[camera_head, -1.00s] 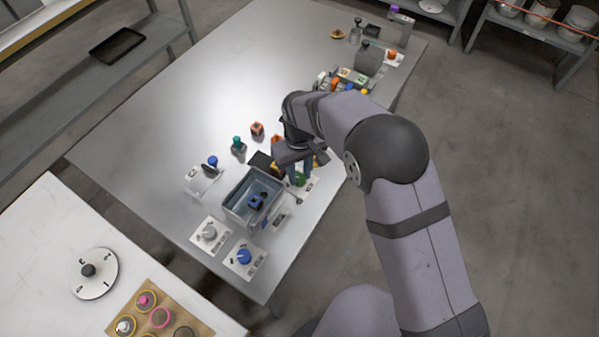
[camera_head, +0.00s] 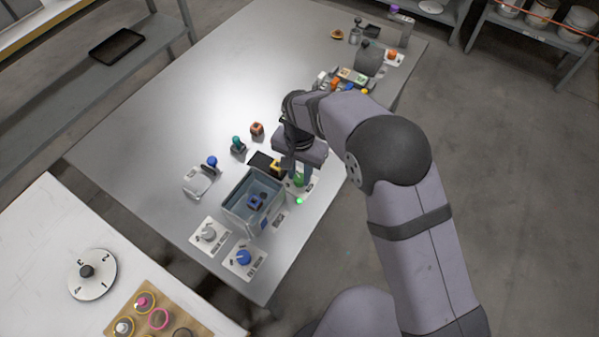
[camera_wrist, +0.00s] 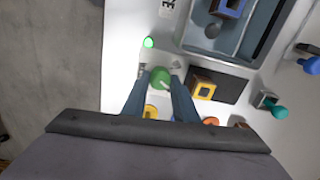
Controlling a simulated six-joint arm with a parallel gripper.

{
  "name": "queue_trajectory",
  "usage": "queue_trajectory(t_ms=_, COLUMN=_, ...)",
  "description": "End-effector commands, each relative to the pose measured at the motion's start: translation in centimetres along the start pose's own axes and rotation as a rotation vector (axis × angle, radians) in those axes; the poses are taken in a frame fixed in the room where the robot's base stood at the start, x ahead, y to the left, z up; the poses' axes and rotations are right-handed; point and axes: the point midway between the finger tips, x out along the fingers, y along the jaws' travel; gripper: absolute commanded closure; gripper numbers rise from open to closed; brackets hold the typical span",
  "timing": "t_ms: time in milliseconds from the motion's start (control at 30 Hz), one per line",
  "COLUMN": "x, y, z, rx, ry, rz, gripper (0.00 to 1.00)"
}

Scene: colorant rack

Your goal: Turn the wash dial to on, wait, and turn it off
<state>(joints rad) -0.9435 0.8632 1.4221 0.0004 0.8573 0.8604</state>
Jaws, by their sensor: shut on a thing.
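The wash dial has a green knob (camera_head: 298,183) on a white plate beside the tub; it also shows in the wrist view (camera_wrist: 160,79). My gripper (camera_wrist: 159,72) has its two fingers on either side of the green knob, closed on it. In the head view, my gripper (camera_head: 300,174) reaches down over the dial and partly hides it. A small indicator light (camera_head: 299,201) in front of the knob glows green, and it is also bright in the wrist view (camera_wrist: 148,43).
A clear tub (camera_head: 236,211) holding a blue block stands left of the dial. A grey dial (camera_head: 208,233) and a blue dial (camera_head: 244,258) lie in front of it.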

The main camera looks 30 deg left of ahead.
Motion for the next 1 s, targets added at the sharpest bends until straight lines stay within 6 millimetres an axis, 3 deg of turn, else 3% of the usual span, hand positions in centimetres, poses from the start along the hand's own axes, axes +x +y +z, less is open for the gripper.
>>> queue_trajectory(t_ms=400, x=-0.16, y=-0.06, z=-0.12, rx=0.246, ry=0.003, rz=-0.003, gripper=0.96)
queue_trajectory(t_ms=1000, x=-0.17, y=-0.08, z=-0.13, rx=0.296, ry=0.003, rz=-0.004, gripper=0.96)
